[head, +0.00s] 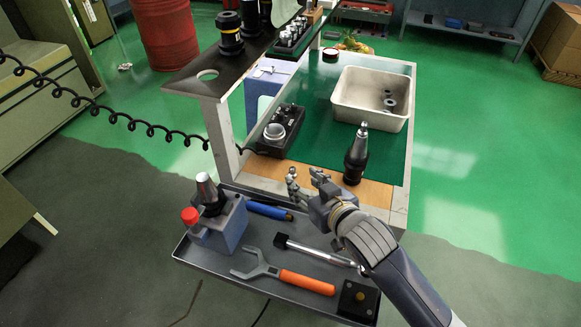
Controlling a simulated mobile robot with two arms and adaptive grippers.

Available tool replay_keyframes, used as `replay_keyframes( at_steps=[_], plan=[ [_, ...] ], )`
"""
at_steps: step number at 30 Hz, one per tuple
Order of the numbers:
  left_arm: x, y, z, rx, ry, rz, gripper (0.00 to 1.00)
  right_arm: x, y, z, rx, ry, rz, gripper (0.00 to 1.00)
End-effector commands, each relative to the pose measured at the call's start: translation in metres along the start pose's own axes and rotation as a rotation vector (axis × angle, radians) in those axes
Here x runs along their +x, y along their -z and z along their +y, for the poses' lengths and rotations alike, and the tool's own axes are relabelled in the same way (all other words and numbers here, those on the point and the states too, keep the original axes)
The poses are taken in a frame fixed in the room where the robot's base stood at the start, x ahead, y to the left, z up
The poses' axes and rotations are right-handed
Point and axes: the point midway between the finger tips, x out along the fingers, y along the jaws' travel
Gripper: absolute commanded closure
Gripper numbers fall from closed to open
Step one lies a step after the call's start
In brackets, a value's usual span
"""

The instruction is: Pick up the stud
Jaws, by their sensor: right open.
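I cannot tell for certain which small part is the stud. A few small grey metal parts (389,102) lie in the white bin (348,105) on the cart's green top. A black tool holder (356,155) with a metal tip stands upright on the wooden strip. Another tapered holder (208,192) sits tip up in a blue-grey fixture (220,230) on the lower tray. My right gripper (306,181) is open, its fingers over the front edge of the cart, left of the black holder. Nothing shows between its fingers. My left gripper is not in view.
The lower tray (190,257) holds an orange-handled wrench (290,279), a metal bar tool (315,250), a blue-handled tool (269,211) and a black block (358,299). A black device (281,130) with a coiled cable stands left on the green top. A raised shelf (200,80) overhangs the left.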

Motion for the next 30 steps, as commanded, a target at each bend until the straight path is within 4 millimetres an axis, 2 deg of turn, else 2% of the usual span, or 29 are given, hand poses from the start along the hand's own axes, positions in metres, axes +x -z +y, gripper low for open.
replay_keyframes(
  at_steps=[1, 3, 7, 11, 15, 19, 23, 30],
  plan=[
    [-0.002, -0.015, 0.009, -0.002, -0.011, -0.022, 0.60, 0.007, 0.001, 0.000, 0.000, 0.000, 0.001, 0.58],
    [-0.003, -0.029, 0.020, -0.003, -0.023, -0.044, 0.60, 0.015, 0.001, 0.000, 0.000, 0.000, 0.001, 0.58],
    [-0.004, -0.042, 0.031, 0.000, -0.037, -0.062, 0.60, 0.022, 0.001, 0.001, 0.000, 0.000, 0.001, 0.58],
    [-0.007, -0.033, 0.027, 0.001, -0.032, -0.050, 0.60, 0.031, 0.004, 0.004, -0.001, -0.001, 0.001, 0.58],
    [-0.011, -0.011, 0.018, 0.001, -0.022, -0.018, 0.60, 0.050, 0.007, 0.008, 0.000, -0.001, 0.000, 0.58],
    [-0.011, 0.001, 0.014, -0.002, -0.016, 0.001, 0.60, 0.065, 0.005, 0.008, 0.000, 0.000, 0.000, 0.58],
    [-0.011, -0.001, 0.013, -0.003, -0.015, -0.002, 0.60, 0.072, 0.005, 0.008, 0.000, 0.000, 0.001, 0.58],
    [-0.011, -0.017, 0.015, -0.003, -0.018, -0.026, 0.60, 0.073, 0.004, 0.008, 0.000, 0.000, 0.001, 0.60]
  ],
)
